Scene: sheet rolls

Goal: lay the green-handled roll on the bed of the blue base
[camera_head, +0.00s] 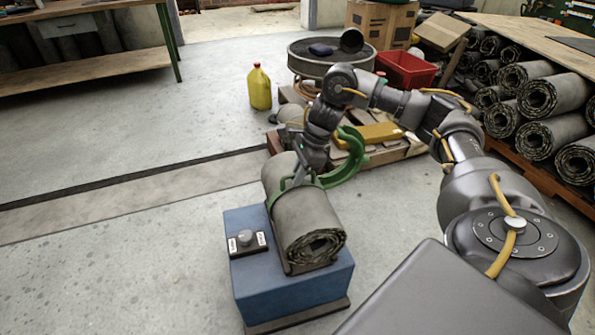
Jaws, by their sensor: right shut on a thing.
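The green-handled roll (308,222) is a grey rolled sheet with a green handle (351,158) arching at its right side and a green band around it. It lies lengthwise over the top of the blue base (293,296), in its dark bed. I cannot tell whether its whole underside touches the bed. My right gripper (302,178) comes down from above and is shut on the green handle part by the roll's upper side; its fingertips are partly hidden. My left gripper is not in view.
A knob with labels (246,240) sits on the base's left side. A yellow jug (260,88), a pallet (400,150), a round pan (325,62) and a red crate (405,70) stand behind. Stacked rolls (537,97) fill the right. The floor at left is clear.

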